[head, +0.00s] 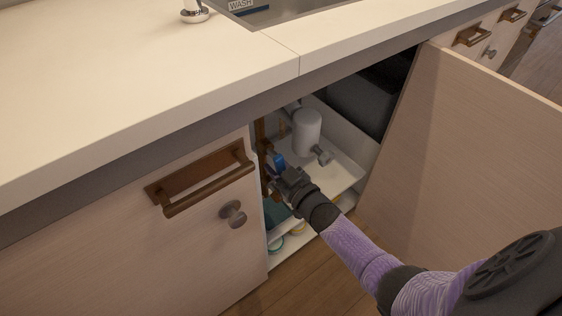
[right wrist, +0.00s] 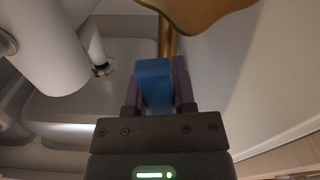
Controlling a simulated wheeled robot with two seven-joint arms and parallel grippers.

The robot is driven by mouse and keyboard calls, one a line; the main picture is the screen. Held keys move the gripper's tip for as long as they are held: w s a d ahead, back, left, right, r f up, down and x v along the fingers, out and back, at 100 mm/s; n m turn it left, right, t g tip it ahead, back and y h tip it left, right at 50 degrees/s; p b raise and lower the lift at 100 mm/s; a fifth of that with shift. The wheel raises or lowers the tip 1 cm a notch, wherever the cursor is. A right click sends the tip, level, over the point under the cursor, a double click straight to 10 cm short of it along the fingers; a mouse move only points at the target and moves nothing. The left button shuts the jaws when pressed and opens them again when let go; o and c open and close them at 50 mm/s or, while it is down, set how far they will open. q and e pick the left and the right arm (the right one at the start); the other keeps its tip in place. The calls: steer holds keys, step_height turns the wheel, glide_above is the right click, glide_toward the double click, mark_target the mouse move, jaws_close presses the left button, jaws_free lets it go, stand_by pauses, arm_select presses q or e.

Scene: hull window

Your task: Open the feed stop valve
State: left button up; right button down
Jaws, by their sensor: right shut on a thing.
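The feed stop valve's blue handle (head: 277,160) shows inside the open cabinet under the sink, on a copper-coloured upright pipe (head: 262,150). My right gripper (head: 279,170) reaches into the cabinet and is shut on the blue handle. In the right wrist view the blue handle (right wrist: 154,84) sits between the two dark fingers, with the copper pipe (right wrist: 168,42) just beyond it. The valve body is mostly hidden by the handle and gripper. My left gripper is not in view.
A white cylinder with pipework (head: 307,132) stands right of the valve, above a white tray (head: 345,172). The open cabinet door (head: 470,150) stands right of my right arm. A closed cabinet front with a bar handle (head: 205,185) lies left, and the countertop (head: 150,90) overhangs the opening.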

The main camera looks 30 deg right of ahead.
steer(key=shift+a+f+m, duration=0.1)
steer(key=shift+a+m, duration=0.3)
steer(key=shift+m, duration=0.5)
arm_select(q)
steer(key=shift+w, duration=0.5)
arm_select(e)
steer(key=shift+a, duration=0.1)
steer(key=shift+c, duration=2.2)
jaws_free()
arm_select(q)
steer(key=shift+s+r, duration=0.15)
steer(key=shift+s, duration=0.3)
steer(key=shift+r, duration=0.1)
arm_select(e)
steer(key=shift+s, duration=0.15)
arm_select(q)
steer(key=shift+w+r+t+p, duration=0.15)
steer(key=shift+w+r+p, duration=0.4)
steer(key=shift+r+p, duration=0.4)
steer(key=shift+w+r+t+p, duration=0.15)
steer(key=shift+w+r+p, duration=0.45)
steer(key=shift+p, duration=0.65)
arm_select(e)
steer(key=s, duration=0.9)
steer(key=shift+s+d, duration=0.35)
steer(key=shift+d, duration=0.05)
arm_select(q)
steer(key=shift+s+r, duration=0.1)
